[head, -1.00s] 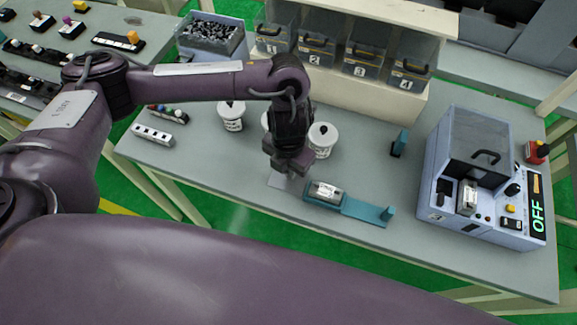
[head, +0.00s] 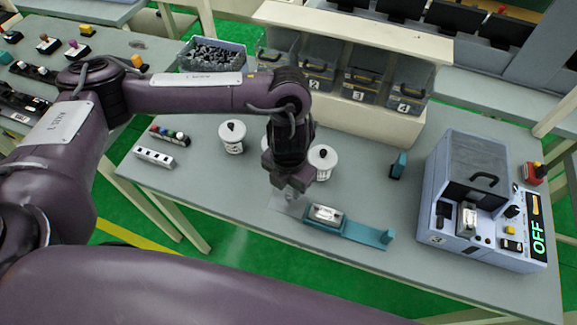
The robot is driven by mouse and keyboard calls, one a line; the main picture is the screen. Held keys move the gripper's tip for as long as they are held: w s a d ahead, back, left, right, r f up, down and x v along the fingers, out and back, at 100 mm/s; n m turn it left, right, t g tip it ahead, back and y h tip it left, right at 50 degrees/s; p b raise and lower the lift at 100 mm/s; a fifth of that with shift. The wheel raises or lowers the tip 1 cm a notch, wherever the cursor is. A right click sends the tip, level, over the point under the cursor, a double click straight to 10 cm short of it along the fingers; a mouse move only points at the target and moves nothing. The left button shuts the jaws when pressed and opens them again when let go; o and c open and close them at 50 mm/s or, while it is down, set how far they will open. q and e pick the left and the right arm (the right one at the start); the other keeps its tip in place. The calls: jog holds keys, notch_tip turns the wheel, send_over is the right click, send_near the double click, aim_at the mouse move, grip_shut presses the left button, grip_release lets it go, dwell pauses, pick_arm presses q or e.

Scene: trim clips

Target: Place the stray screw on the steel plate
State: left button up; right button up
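The steel plate (head: 281,203) seems to be the thin, pale grey sheet lying flat on the bench, left of a teal fixture. My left gripper (head: 290,193) points down just over this plate and hides part of it. Its fingers are small and dark here, so I cannot tell if they are open or shut, or if they hold anything. I cannot make out the stray screw; it may be hidden by the gripper or too small to see. My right gripper is not in view.
The teal fixture (head: 367,235) holds a silver part close right of my gripper. White lidded pots (head: 232,136) stand behind and left, one partly hidden. Numbered bins (head: 361,85) line the back. A blue-grey machine (head: 428,190) showing OFF stands right. The bench's front left is clear.

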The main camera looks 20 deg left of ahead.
aim_at(289, 196)
pick_arm(q)
notch_tip(289, 196, up, 9)
dwell(0.3)
dwell(0.5)
